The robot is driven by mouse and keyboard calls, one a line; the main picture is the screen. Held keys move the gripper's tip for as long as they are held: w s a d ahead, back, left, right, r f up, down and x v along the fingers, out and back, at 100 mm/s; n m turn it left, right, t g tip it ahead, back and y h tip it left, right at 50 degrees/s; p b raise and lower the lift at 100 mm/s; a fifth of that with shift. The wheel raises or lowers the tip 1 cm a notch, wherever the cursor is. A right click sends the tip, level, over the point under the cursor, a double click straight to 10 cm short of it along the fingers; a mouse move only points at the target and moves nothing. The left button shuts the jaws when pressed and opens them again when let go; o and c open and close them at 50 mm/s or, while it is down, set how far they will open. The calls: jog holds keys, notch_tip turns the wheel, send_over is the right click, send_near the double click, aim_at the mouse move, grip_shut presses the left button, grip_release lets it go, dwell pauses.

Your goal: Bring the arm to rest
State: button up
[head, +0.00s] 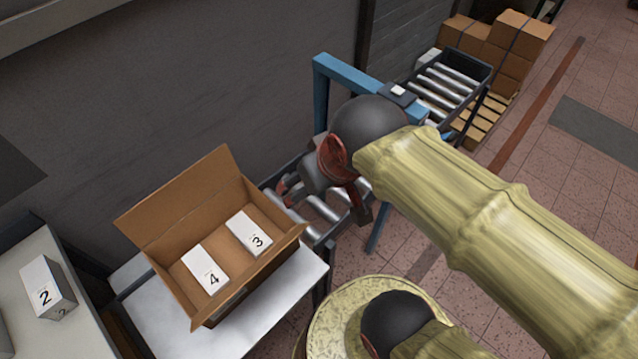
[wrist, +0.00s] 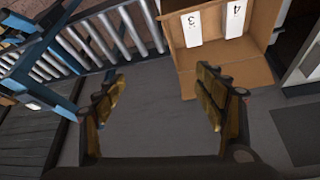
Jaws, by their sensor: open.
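My gripper is at the end of my arm, over the roller conveyor in the head view, just right of the open cardboard box (head: 188,215). In the wrist view my gripper (wrist: 160,105) shows two fingers spread wide with nothing between them. The box also shows in the wrist view (wrist: 268,28), at the top right. Inside it lie a white block marked 4 (head: 205,270) and a white block marked 3 (head: 249,234). My arm is bent and stretches in from the right, partly hiding the conveyor.
A white block marked 2 (head: 48,288) stands on a light table (head: 40,335) at the left. The roller conveyor (head: 325,222) runs behind my gripper, with a blue frame (head: 321,95) over it. Stacked cartons (head: 512,50) stand at the far right. Tiled floor is open at right.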

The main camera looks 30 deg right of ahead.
jog(key=shift+s+d+r, duration=0.2)
jog(key=shift+s, duration=0.55)
